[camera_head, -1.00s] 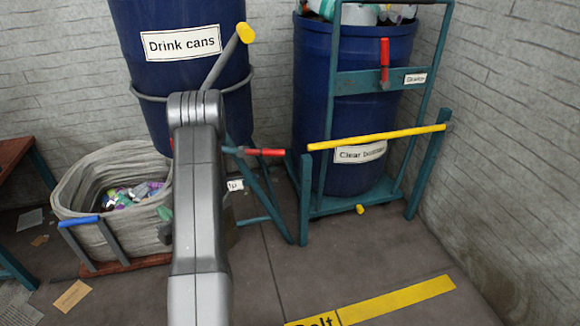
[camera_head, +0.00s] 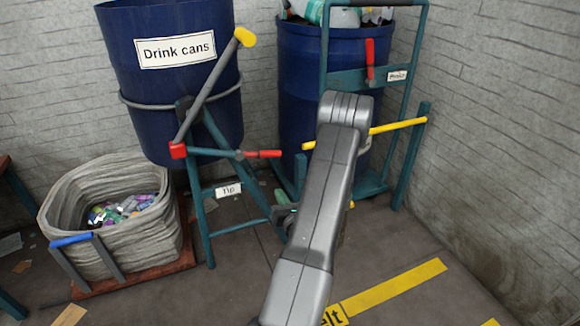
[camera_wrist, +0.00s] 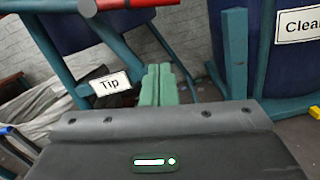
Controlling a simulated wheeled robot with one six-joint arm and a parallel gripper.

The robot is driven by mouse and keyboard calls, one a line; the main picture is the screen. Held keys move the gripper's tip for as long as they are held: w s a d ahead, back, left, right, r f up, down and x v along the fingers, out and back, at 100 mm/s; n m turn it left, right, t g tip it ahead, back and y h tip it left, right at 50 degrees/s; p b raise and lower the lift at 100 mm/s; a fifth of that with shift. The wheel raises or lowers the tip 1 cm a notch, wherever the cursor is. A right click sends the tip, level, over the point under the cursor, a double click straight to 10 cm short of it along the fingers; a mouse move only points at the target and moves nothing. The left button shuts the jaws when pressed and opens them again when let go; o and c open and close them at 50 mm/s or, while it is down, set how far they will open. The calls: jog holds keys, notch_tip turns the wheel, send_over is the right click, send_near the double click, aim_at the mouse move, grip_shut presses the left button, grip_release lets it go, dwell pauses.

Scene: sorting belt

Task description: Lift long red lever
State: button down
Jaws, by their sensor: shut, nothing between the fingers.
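A red-gripped lever (camera_head: 262,154) sticks out to the right from the teal stand under the drink cans drum, roughly level. A red bar (camera_wrist: 125,3) shows at the top of the wrist view, above the "Tip" label (camera_wrist: 110,84). Another red handle (camera_head: 370,58) stands upright on the teal frame by the right drum. I cannot tell for sure which one is the long red lever. My gripper (camera_wrist: 158,85) has green fingers, closed together and empty. In the head view my gripper (camera_head: 284,200) is low beside the stand, below the red-gripped lever and partly hidden by my arm.
The drink cans drum (camera_head: 170,100) hangs in the stand, with a yellow-tipped lever (camera_head: 245,37) and a red block (camera_head: 178,150). A yellow bar (camera_head: 400,125) crosses before the right drum (camera_head: 300,90). A sack bin (camera_head: 75,195) stands left. Floor in front is clear.

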aim_at(261, 155)
jog(key=shift+w+a, duration=0.1)
dwell(0.3)
jog(key=w+a+r+b, duration=0.2)
jog(key=w+r+b, duration=0.1)
jog(key=w, duration=0.7)
jog(key=shift+w+a+r+b, duration=0.2)
jog(key=shift+r+b, duration=0.15)
jog(key=shift+r, duration=0.3)
jog(key=shift+d, duration=0.1)
